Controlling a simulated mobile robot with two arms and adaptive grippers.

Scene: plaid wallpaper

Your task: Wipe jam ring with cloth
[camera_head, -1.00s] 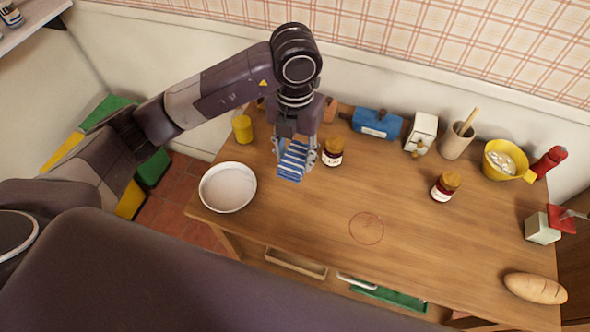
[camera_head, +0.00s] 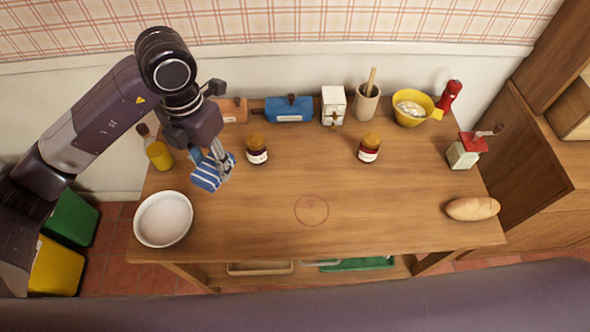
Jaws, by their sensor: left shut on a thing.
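My left gripper (camera_head: 219,161) is shut on a blue and white striped cloth (camera_head: 208,174) and holds it over the left part of the wooden table (camera_head: 345,240). The height of the cloth above the wood is hard to tell. The jam ring (camera_head: 311,210) is a thin reddish circle on the table, right of and nearer than the cloth, with nothing on it. Two jam jars stand behind the ring, one on the left (camera_head: 257,150) and one on the right (camera_head: 369,148). My right gripper is not in view.
A white bowl (camera_head: 163,218) stands at the table's left front, and a bread loaf (camera_head: 472,209) lies at the right. The wood around the ring is clear.

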